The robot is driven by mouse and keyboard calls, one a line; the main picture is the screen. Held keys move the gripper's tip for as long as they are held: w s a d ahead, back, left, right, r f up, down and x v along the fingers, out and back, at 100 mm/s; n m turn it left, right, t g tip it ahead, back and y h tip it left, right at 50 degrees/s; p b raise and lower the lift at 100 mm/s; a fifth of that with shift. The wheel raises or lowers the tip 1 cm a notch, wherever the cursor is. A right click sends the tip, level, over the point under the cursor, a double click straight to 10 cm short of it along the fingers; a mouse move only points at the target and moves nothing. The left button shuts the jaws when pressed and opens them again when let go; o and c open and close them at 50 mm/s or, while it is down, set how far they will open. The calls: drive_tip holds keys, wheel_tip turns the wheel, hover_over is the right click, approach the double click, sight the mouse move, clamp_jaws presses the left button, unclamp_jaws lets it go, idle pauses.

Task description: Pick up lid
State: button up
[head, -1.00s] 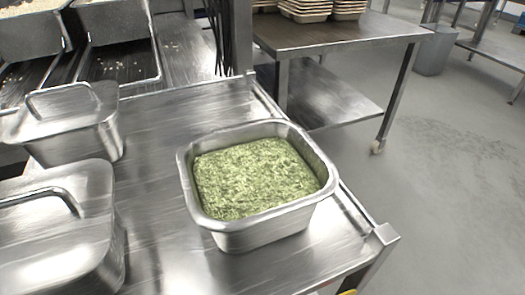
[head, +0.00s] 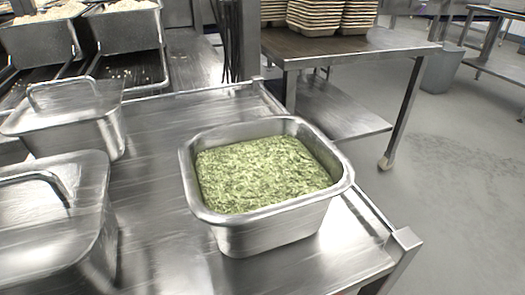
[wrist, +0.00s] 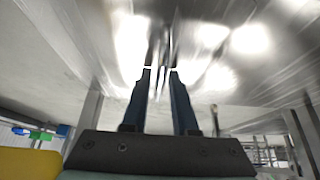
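Two steel containers with steel lids stand at the left of the steel table in the head view. The farther lid (head: 85,104) has a looped bar handle and rests on its container. The nearer lid (head: 85,170) also has a bar handle and is cut off by the left edge. An uncovered steel container (head: 232,238) of chopped green food stands to their right. My gripper (wrist: 159,72) is out of the head view. In the wrist view its two dark blue fingers are apart, with no held object visible, near a blurred reflective metal surface.
The steel table (head: 150,215) has bare metal between the containers and a raised corner post (head: 407,240) at the right. Behind stand bins of pale grain (head: 125,30) and a side table (head: 350,46) with stacked trays (head: 330,16). Open floor lies to the right.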

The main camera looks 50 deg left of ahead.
clamp_jaws()
idle(1.1)
